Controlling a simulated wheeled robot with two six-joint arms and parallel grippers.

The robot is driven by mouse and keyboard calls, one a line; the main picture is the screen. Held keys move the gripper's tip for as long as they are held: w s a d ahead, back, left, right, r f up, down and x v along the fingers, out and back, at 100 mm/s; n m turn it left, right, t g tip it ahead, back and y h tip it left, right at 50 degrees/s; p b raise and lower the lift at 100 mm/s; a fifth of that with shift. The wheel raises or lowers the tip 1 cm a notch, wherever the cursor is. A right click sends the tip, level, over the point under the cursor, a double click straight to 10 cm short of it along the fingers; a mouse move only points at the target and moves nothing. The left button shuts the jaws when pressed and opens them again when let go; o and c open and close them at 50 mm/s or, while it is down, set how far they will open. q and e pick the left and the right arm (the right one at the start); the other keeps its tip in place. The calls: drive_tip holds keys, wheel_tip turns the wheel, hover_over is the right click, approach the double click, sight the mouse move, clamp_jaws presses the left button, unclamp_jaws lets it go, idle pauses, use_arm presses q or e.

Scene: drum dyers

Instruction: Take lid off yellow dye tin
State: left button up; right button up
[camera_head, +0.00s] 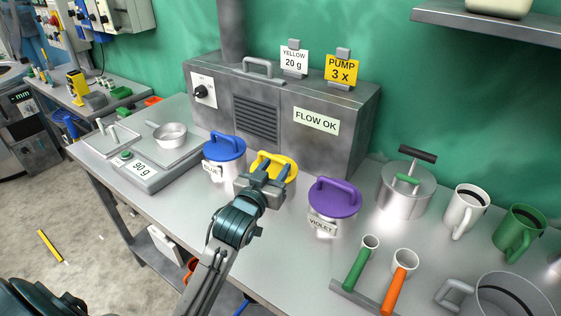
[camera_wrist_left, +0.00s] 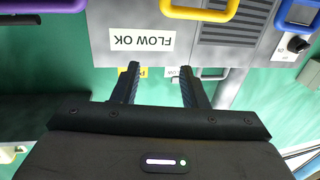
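The yellow dye tin's lid (camera_head: 288,161) is on its tin, between the blue-lidded tin (camera_head: 225,148) and the violet-lidded tin (camera_head: 335,198). My left gripper (camera_head: 270,168) is in front of the yellow lid and hides most of the tin body. In the left wrist view, which is upside down, its two fingers (camera_wrist_left: 158,70) are spread with nothing between them. The yellow lid's handle (camera_wrist_left: 200,12) shows at the top edge there, apart from the fingers. My right gripper is in neither view.
A grey metal box (camera_head: 345,125) stands behind the tins. A scale (camera_head: 142,168) with a small pan is at the left. The bench front is partly clear.

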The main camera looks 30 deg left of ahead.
sight(274, 165)
use_arm(q)
wheel_tip(274, 165, down, 8)
drive_tip(key=w+p, duration=0.1)
drive_tip(key=w, duration=0.1)
drive_tip(key=w+p, duration=0.1)
drive_tip(key=w, duration=0.1)
drive_tip(key=w+p, duration=0.1)
drive_tip(key=w, duration=0.1)
drive_tip(key=shift+w+a+r, duration=0.15)
drive_tip(key=shift+w+r, duration=0.05)
drive_tip(key=shift+r, duration=0.15)
drive_tip(key=shift+w+f, duration=0.1)
drive_tip(key=shift+w, duration=0.3)
clamp_jaws()
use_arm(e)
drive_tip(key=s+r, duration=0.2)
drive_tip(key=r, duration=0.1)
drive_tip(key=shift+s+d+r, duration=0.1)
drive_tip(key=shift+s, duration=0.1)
